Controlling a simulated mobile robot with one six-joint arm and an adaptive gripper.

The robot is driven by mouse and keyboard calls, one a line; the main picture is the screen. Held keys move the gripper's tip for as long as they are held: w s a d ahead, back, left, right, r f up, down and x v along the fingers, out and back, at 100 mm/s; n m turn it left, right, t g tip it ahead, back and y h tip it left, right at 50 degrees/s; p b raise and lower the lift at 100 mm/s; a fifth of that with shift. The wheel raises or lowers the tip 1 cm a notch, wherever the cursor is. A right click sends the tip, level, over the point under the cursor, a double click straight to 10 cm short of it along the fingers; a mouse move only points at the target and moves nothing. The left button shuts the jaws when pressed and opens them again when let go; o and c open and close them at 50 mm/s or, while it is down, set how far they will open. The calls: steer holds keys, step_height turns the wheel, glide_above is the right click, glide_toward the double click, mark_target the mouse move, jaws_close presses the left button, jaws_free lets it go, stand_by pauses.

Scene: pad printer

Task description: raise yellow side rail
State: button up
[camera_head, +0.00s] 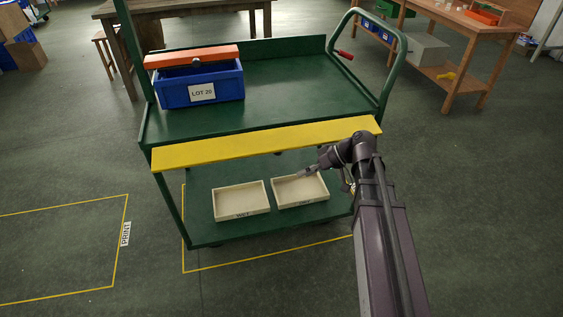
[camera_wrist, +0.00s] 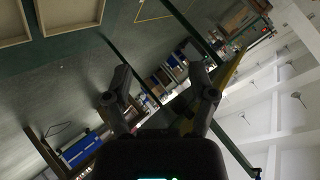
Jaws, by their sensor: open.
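The yellow side rail (camera_head: 265,143) is a long flat strip along the near edge of the green cart's top shelf (camera_head: 310,85). It hangs slightly outward, below the shelf's level. My gripper (camera_head: 308,173) is below the rail's right half, over the lower shelf's right tray, apart from the rail as far as I can tell. In the wrist view my gripper (camera_wrist: 160,78) has its two fingers spread with nothing held between them. A yellow strip (camera_wrist: 231,70), seemingly the rail, shows beyond the right finger. The rail's catch or hinge is not clear.
A blue box (camera_head: 202,86) labelled LOT 20 with an orange-topped thing (camera_head: 190,57) stands on the top shelf. Two cream trays, left (camera_head: 241,201) and right (camera_head: 300,190), lie on the lower shelf. A green handle (camera_head: 398,60) rises at the right. Floor is free at left.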

mark_target(277, 149)
steer(key=w+d+n+g+y+b, duration=0.2)
steer(key=w+d+n+y+b, duration=0.2)
steer(key=w+n+y+b, duration=0.3)
steer(key=f+n+y+b, duration=0.1)
steer(key=n+y+b, duration=0.3)
steer(key=b, duration=0.6)
steer(key=shift+n+b, duration=0.4)
steer(key=shift+n, duration=0.6)
steer(key=shift+r, duration=0.1)
steer(key=p+x, duration=0.2)
steer(key=x, duration=0.5)
steer(key=p+x, duration=0.3)
steer(key=x, duration=0.3)
steer(key=shift+a+r, duration=0.3)
steer(key=shift+r, duration=0.05)
